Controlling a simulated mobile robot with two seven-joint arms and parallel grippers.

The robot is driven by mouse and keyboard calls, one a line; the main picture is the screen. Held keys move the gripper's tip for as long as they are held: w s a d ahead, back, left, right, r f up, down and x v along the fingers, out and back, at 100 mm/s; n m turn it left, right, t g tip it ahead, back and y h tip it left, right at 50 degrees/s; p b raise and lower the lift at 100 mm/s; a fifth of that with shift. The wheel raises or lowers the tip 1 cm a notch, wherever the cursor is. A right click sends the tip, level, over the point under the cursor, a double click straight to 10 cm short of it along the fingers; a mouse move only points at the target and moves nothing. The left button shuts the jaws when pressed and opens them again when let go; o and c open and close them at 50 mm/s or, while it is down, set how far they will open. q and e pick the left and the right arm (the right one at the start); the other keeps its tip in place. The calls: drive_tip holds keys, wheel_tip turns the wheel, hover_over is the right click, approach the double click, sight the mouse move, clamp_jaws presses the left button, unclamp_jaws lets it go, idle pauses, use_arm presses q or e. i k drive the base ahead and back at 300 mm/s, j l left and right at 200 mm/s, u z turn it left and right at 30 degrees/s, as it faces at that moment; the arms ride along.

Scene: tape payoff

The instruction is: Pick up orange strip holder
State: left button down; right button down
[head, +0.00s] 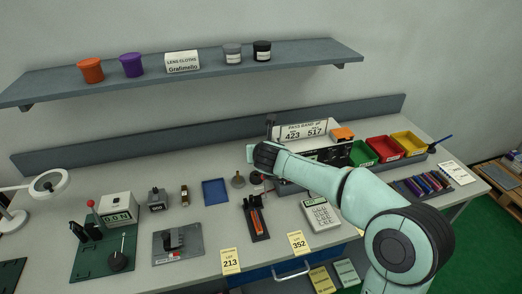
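A dark holder with an orange strip (256,217) lies on the workbench in front of the centre, left of the calculator-like keypad. My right arm reaches in from the lower right. Its dark wrist end (265,156) is above the bench, behind and above the orange strip holder and apart from it in the picture. The fingers of my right gripper cannot be made out, so whether it is open or shut does not show. Nothing appears to touch the orange strip holder. My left gripper is not in view.
A blue tray (215,191) lies left of the holder. A keypad (320,215) stands to its right. Green (362,153), red (384,149) and yellow (408,143) bins stand at the back right. A grey shelf (210,69) hangs above. Yellow tags (230,261) hang at the front edge.

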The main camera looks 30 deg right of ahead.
sight(253, 214)
drive_tip(key=k+j, duration=0.25)
drive_tip(key=k, duration=0.2)
drive_tip(key=k+j, duration=0.3)
drive_tip(key=k, duration=0.2)
